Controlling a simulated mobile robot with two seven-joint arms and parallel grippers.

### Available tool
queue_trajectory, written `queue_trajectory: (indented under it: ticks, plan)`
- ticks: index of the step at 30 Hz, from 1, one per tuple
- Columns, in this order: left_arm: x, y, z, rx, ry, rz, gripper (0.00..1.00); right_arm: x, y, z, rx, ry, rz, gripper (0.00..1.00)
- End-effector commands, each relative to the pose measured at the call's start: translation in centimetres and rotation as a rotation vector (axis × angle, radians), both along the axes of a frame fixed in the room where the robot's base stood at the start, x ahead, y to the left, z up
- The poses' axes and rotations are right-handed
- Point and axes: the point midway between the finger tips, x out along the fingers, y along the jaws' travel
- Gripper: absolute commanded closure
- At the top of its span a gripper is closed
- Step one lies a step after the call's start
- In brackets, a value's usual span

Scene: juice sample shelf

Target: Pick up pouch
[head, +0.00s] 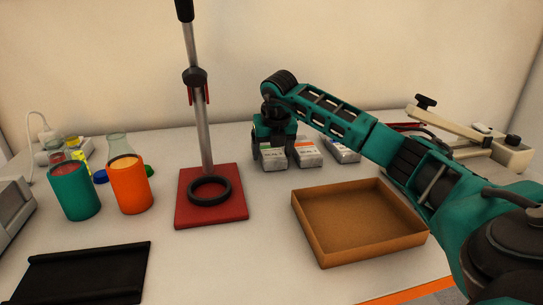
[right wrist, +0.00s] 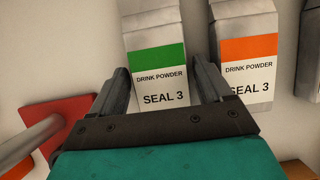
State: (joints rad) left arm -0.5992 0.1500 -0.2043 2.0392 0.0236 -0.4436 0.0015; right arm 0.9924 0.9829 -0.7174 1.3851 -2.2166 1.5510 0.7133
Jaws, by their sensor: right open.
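A grey-white pouch with a green band, marked "DRINK POWDER SEAL 3" (right wrist: 157,58), lies on the table between the two fingers of my right gripper (right wrist: 162,78). The fingers are open, one on each side of it; I cannot tell whether they touch it. In the head view my right gripper (head: 272,148) is at this pouch (head: 274,160) and partly hides it. A like pouch with an orange band (head: 307,152) lies just to its right, also in the wrist view (right wrist: 247,60). A third pouch with a blue band (head: 342,150) lies farther right. My left gripper is not in view.
An open brown box (head: 318,250) stands in front of the pouches. A red-based stand (head: 210,221) with a ring and upright rod is on the left. Green (head: 74,192) and orange (head: 129,187) cups stand farther left. A black tray (head: 80,275) lies front left.

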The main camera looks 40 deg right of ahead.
Motion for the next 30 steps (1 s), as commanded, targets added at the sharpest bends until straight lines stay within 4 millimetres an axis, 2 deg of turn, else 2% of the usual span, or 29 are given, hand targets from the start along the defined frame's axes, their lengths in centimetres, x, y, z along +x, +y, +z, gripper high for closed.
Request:
queue_trajectory:
  ticks: [18,30]
  plan:
    - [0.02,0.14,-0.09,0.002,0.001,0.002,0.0,0.0,0.0,-0.47,0.0,-0.001,-0.001,0.22]
    - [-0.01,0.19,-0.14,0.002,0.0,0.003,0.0,-0.01,0.05,-0.54,0.001,0.001,0.0,0.61]
